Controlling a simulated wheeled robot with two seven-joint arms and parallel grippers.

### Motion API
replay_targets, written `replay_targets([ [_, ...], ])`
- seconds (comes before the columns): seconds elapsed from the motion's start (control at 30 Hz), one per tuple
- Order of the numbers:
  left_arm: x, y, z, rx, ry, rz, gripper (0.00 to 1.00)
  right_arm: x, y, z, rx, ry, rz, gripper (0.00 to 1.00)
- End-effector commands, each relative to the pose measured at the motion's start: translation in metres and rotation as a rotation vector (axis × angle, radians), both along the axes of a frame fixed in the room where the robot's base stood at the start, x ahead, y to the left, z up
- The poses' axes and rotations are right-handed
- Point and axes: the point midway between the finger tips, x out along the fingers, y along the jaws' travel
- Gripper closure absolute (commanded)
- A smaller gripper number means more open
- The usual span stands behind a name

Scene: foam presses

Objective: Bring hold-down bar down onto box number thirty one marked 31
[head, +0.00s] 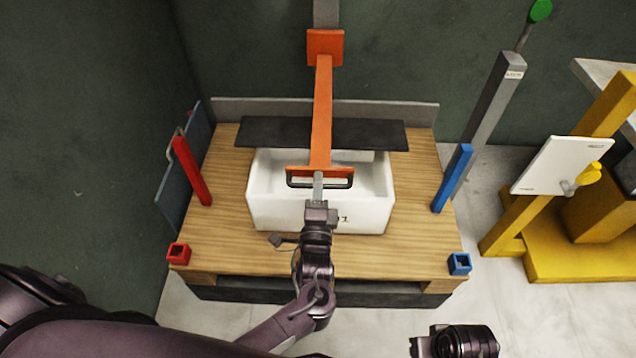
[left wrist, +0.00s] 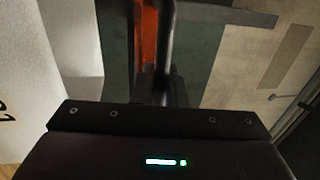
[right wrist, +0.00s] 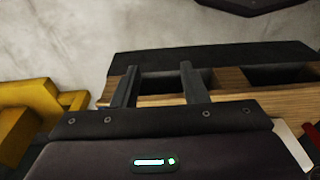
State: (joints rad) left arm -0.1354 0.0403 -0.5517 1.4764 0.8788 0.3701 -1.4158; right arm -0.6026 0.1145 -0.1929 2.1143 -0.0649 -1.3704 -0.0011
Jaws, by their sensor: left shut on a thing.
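The white box (head: 275,212) stands on the wooden pallet top; a "1" shows on its front, the rest of the marking hidden by my left arm. The orange hold-down bar (head: 322,110) reaches from an orange bracket at the back to over the box. Its dark handle (head: 291,182) is at its near end. My left gripper (head: 318,182) is shut on the handle. I cannot tell whether the bar touches the box. In the left wrist view the bar (left wrist: 148,45) runs beyond the fingers. My right gripper (right wrist: 160,85) is open and empty, low in front of the pallet.
The wooden pallet top (head: 225,235) has red and blue posts and sockets at its sides. A dark plate (head: 260,130) lies behind the box. A grey post (head: 488,120) with a green knob stands right, near a yellow stand (head: 560,262) with a white panel.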

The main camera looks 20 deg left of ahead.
Motion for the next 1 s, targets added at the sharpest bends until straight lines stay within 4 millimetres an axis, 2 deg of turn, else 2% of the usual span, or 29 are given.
replay_targets([
  [0.03, 0.0, 0.0, -0.021, 0.001, 0.007, 0.002, 1.0, 0.0, 0.005, 0.001, 0.013, -0.024, 0.012, 0.6],
  [0.1, 0.0, 0.0, -0.041, 0.002, 0.008, 0.002, 1.0, 0.002, 0.013, 0.007, 0.032, -0.062, 0.032, 0.6],
  [0.2, 0.0, 0.0, -0.064, 0.001, 0.007, 0.003, 1.0, 0.007, 0.027, 0.006, 0.07, -0.134, 0.059, 0.6],
  [0.3, 0.0, 0.0, -0.079, 0.001, 0.007, 0.002, 1.0, 0.012, 0.039, 0.005, 0.104, -0.195, 0.078, 0.6],
  [0.43, 0.0, 0.0, -0.084, 0.0, 0.006, 0.001, 1.0, 0.016, 0.046, 0.008, 0.126, -0.233, 0.089, 0.6],
  [0.7, 0.0, 0.0, -0.082, 0.0, 0.005, 0.001, 1.0, 0.017, 0.046, 0.01, 0.126, -0.236, 0.09, 0.6],
  [0.73, 0.0, 0.0, -0.082, 0.0, 0.005, 0.001, 0.85, 0.017, 0.046, 0.01, 0.126, -0.236, 0.09, 0.6],
  [0.77, 0.0, 0.0, -0.082, 0.0, 0.005, 0.001, 0.83, 0.017, 0.046, 0.01, 0.126, -0.236, 0.089, 0.6],
  [1.0, 0.0, 0.0, -0.082, 0.0, 0.004, 0.0, 0.83, 0.017, 0.046, 0.01, 0.126, -0.235, 0.089, 0.6],
])
